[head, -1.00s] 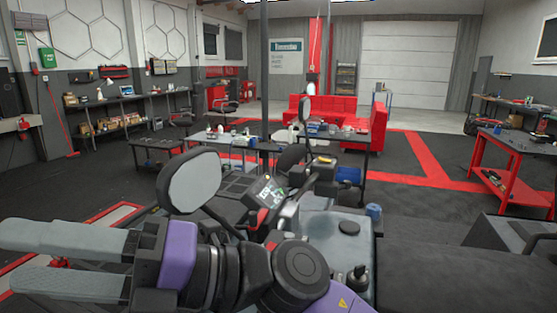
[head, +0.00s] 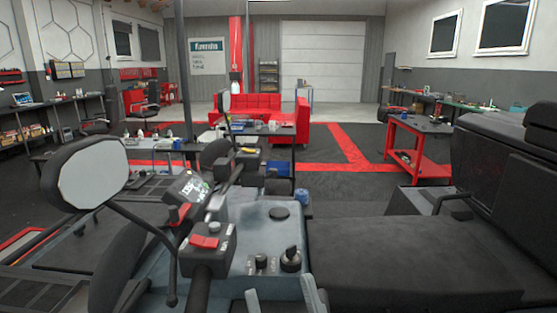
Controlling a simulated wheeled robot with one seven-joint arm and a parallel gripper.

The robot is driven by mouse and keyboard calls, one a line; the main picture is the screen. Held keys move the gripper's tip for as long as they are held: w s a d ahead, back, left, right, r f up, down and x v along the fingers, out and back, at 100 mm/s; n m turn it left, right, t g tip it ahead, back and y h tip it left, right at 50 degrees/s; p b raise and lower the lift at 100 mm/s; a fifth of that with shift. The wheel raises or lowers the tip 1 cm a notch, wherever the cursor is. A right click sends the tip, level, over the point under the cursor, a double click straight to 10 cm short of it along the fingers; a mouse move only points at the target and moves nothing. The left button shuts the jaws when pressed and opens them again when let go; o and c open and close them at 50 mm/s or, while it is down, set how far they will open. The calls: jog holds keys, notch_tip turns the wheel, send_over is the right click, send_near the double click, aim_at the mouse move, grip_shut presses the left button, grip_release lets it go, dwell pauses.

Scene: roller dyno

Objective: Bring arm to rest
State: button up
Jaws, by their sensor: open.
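My gripper (head: 282,301) shows only as two pale grey fingertips at the bottom edge of the head view, pointing up and spread apart. It is open, with nothing seen between the fingers. The rest of my arm is out of view. The fingertips appear in front of the grey bodywork (head: 262,236) of a parked vehicle, just below its black knobs (head: 290,259). Whether they touch the vehicle I cannot tell.
The vehicle's handlebar control with a red switch (head: 205,243), its round mirror (head: 84,175) and its long black seat (head: 400,262) fill the foreground. A red workbench (head: 417,150) and red sofa (head: 255,108) stand beyond. Dark floor (head: 335,184) lies open between.

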jog(key=s+d+f+m+g+h+b, duration=0.1)
jog(key=s+d+f+m+g+h, duration=0.2)
jog(key=d+f, duration=0.4)
jog(key=s+d+f+m+g+h+b, duration=0.15)
jog(key=s+d+f+h, duration=0.3)
jog(key=f, duration=0.45)
jog(key=s+d+f+g+h, duration=0.1)
jog(key=s+d+f+g, duration=0.1)
jog(key=s+d+f, duration=0.2)
jog(key=s+d+f+g+h+b, duration=0.1)
jog(key=s+d+f+g, duration=0.2)
jog(key=s+f, duration=0.7)
jog(key=s+d, duration=0.1)
jog(key=s, duration=0.2)
jog(key=shift+f+m+g+h, duration=0.15)
jog(key=shift+m+g+h, duration=0.2)
jog(key=shift+s+r, duration=0.35)
jog(key=shift+r, duration=0.25)
jog(key=shift+f+b, duration=0.1)
jog(key=shift+b, duration=0.25)
